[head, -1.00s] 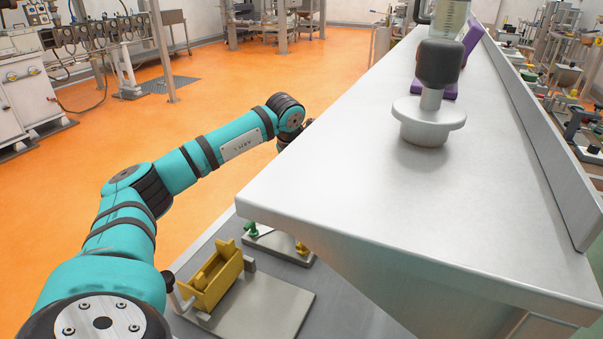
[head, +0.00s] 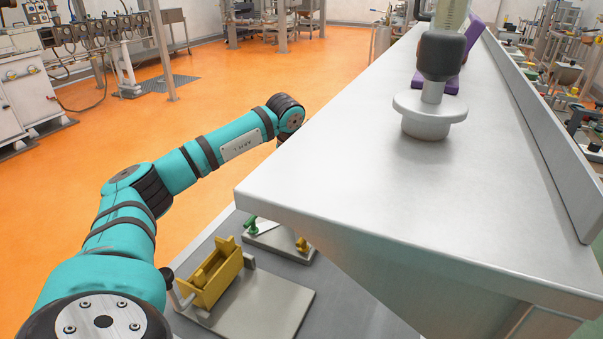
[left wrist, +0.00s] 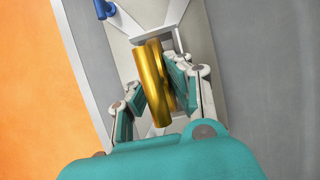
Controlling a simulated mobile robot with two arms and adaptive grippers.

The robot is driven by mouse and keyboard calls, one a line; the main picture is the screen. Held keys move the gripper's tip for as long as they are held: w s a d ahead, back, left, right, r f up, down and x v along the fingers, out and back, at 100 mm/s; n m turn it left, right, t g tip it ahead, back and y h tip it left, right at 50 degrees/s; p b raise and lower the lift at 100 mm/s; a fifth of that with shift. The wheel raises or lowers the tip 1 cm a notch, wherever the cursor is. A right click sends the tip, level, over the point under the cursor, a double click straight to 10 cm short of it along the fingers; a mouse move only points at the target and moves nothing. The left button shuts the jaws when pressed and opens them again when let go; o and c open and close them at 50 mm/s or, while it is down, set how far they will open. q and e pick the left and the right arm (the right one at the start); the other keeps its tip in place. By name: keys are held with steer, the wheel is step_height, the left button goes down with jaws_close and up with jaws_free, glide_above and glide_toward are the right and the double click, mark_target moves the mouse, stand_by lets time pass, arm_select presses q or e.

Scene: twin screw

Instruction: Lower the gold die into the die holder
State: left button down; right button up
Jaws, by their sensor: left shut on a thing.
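The gold die (left wrist: 156,85) is a shiny gold cylinder in the left wrist view, slightly tilted in the picture. My left gripper (left wrist: 158,98) is shut on it, with teal-padded fingers on either side. Beyond the die lies a light grey structure (left wrist: 150,14) with raised edges; it may be the die holder, but the die and fingers cover part of it. I cannot tell whether the die touches it. In the head view my left gripper is hidden behind the bench edge, and neither die nor holder can be made out. My right gripper is not in view.
A steel bench (head: 400,185) fills the right and bears a grey flanged piece with a dark knob (head: 440,58) and a purple stand (head: 450,85). Below are a yellow fixture (head: 212,278) and green-handled clamp (head: 252,225). A blue part (left wrist: 104,9) shows in the wrist view.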

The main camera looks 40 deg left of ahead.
arm_select(q)
steer(key=c, duration=1.2)
jaws_free()
steer(key=shift+f, duration=0.15)
steer(key=v, duration=1.2)
